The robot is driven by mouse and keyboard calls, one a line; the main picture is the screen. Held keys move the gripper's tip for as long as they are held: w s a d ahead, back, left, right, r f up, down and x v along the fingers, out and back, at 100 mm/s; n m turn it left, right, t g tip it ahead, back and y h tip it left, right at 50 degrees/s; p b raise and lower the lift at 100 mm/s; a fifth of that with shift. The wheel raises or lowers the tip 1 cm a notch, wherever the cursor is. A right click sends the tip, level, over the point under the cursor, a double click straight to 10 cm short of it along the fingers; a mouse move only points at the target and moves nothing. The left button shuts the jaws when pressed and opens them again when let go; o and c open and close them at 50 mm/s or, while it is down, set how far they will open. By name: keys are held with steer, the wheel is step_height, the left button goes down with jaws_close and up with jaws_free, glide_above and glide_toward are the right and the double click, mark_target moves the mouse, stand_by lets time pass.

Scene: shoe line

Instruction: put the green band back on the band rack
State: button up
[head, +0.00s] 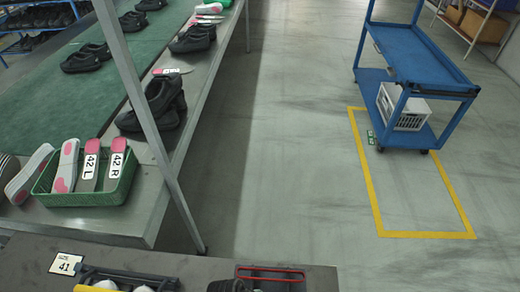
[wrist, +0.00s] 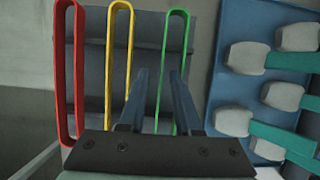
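The green band (wrist: 188,40) is a long narrow loop in the wrist view, right of the yellow band (wrist: 109,45) and the red band (wrist: 79,70). All three lie roughly parallel across a grey rack-like piece (wrist: 148,50) with dark crossbars. My gripper (wrist: 158,72) is open, its two fingers apart. The right finger overlaps the green band in the picture, and the band's left side shows between the fingers. I cannot tell whether they touch. In the head view a red loop (head: 270,268) shows at the bottom edge; my gripper is not seen there.
A blue board (wrist: 225,85) with pale rounded blocks and teal strips is close on the right. In the head view, a green crate (head: 85,199) of insoles stands on the metal bench (head: 190,135). A blue cart (head: 425,70) stands at the upper right. The floor between is clear.

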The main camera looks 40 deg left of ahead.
steer(key=v, duration=1.2)
steer(key=shift+p, duration=0.4)
